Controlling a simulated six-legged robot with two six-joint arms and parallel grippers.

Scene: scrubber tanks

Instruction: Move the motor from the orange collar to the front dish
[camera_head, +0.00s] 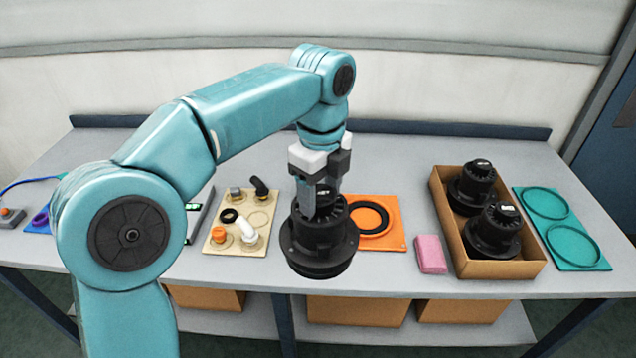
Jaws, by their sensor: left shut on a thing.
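A black motor (319,247) with a wide round flange hangs upright in my left gripper (322,192), whose fingers are shut on its top. It appears raised above the table, in front of and left of the orange collar plate. The orange plate (391,238) has a black ring (384,218) around an orange centre; its left part is hidden behind the motor. A teal plate (562,229) at the right carries two shallow round dishes. The front dish (573,246) and the rear dish (546,203) both look empty. My right gripper is not in view.
A cardboard box (446,240) with two black motors (493,232) stands between a pink block (431,254) and the teal plate. A beige board (216,240) with small fittings lies left of the held motor. A low rail (440,128) runs along the table's back.

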